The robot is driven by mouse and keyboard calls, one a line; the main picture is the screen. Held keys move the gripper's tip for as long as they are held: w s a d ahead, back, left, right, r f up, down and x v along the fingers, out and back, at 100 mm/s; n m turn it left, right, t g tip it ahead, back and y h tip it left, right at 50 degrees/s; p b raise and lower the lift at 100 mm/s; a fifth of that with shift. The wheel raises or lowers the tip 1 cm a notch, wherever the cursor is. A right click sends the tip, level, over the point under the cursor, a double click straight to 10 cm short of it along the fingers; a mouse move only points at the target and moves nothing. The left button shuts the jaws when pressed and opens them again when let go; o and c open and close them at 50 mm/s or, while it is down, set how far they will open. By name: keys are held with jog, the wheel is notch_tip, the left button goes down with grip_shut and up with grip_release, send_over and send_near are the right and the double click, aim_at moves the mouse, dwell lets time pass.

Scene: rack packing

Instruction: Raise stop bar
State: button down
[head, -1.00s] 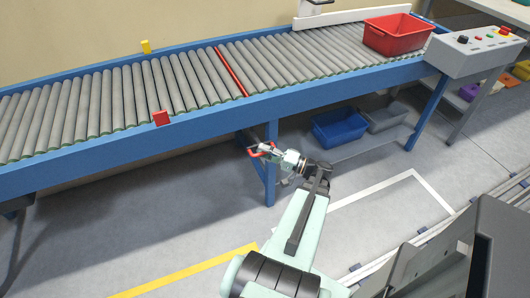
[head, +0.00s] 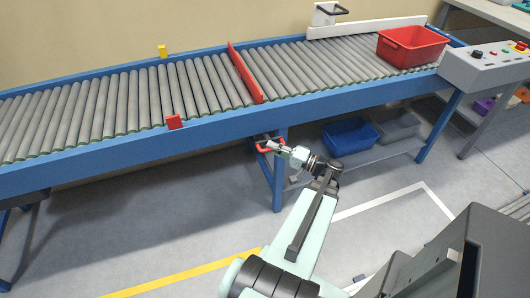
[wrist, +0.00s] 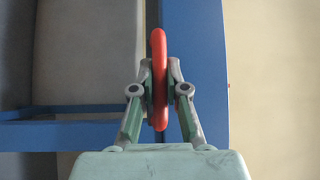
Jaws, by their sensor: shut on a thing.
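The red stop bar (head: 244,72) stands up above the grey rollers, running across the conveyor (head: 100,149). My gripper (head: 268,145) is at the conveyor's near side, just below the blue side rail, shut on a red handle (head: 262,148). In the wrist view the handle (wrist: 158,55) is upright between the two fingers of my gripper (wrist: 159,80), with its ends showing above and below them. How the handle joins the bar is hidden under the rail.
A red bin (head: 410,48) sits on the rollers right of the bar. A control box (head: 490,65) is at the right end. A blue bin (head: 349,137) and a grey bin (head: 397,126) lie on the lower shelf. A conveyor leg (head: 278,178) is close to my gripper.

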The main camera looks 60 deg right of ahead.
jog(key=shift+r, duration=0.3)
jog(key=c, duration=1.2)
grip_release()
jog(key=shift+s+d+f, duration=0.15)
jog(key=shift+s, duration=0.4)
jog(key=s, duration=0.3)
jog(key=s+d+f, duration=0.1)
jog(key=s, duration=0.6)
jog(key=shift+s+d+f, duration=0.15)
jog(key=shift+s+d, duration=0.1)
jog(key=shift+s, duration=0.05)
